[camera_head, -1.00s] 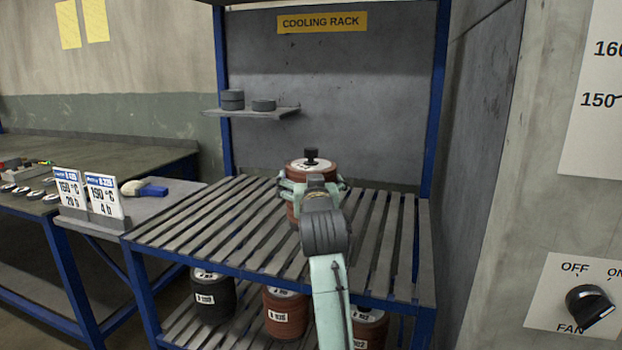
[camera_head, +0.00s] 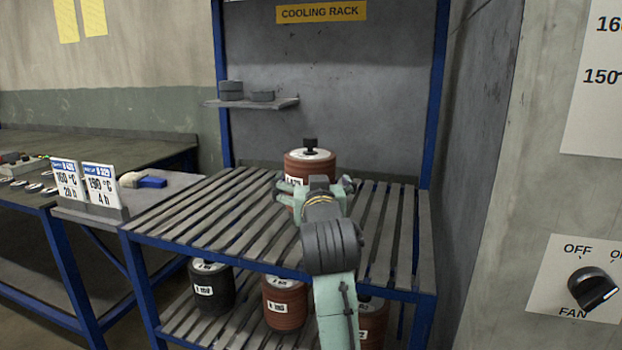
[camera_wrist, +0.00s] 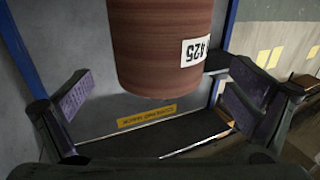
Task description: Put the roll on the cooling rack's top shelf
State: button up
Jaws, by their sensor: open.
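The roll (camera_head: 309,163) is a reddish-brown cylinder with a white top and a black knob. It stands upright on the slatted top shelf (camera_head: 215,225) of the cooling rack, towards the back. In the wrist view the roll (camera_wrist: 160,45) shows its brown side and a white label ending in 425. My gripper (camera_head: 318,187) is on the near side of the roll and hides its lower front. The wrist view shows my gripper (camera_wrist: 163,100) open, its two fingers wide apart with a gap on each side of the roll.
A small grey side shelf (camera_head: 255,103) with dark discs is at the back left. Below, a black roll (camera_head: 211,287) and brown rolls (camera_head: 286,302) stand on the lower shelf. Sign cards (camera_head: 85,183) and a blue-handled brush (camera_head: 145,181) are left. The top shelf's slats are otherwise bare.

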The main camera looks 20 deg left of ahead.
jog(key=shift+v, duration=2.2)
jog(key=shift+a, duration=0.1)
